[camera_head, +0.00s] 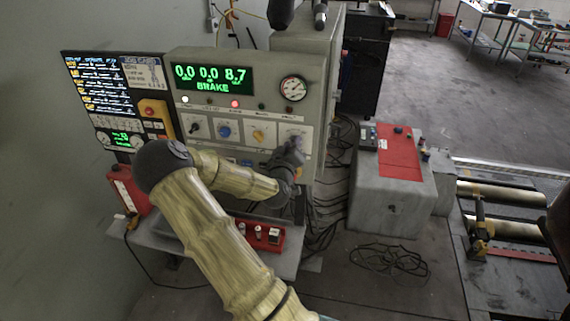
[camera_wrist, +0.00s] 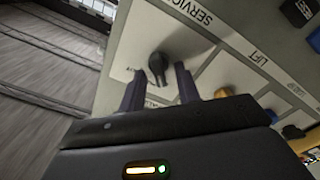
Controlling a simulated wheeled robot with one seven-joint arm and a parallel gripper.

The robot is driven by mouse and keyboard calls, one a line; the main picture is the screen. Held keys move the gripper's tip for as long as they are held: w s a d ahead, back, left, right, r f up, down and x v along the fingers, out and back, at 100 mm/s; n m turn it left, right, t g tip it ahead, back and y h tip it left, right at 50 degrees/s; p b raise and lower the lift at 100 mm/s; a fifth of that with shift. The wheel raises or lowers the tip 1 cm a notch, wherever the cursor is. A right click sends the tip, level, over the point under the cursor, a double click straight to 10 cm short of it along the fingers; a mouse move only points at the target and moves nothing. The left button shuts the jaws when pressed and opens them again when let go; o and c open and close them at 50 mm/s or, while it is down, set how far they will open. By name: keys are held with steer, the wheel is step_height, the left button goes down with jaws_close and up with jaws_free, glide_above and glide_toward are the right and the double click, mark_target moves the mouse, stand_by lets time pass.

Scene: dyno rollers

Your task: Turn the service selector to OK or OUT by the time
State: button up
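The service selector (camera_wrist: 158,66) is a dark knob on a pale panel labelled SERVICE, seen in the wrist view. Its small position markings are partly covered and hard to read. My gripper (camera_wrist: 160,74) is open, with one finger on each side of the knob and gaps visible between. In the head view my gripper (camera_head: 291,152) is at the rightmost panel of the knob row and hides most of that knob. The console display (camera_head: 212,78) reads 0,0 0,0 8,7 and BRAKE in green. A wall screen (camera_head: 103,88) on the left shows small, unreadable text lines.
A yellow LIFT knob (camera_wrist: 223,92) sits beside the selector. A blue knob (camera_head: 224,132) and a black knob (camera_head: 195,128) are further left. A round gauge (camera_head: 293,88) is above. A grey box with a red top (camera_head: 398,155) stands right, with cables on the floor.

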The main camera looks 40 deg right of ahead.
steer(key=b+v, duration=1.6)
steer(key=shift+s+a+b, duration=0.3)
steer(key=shift+b, duration=0.1)
stand_by(0.3)
stand_by(0.5)
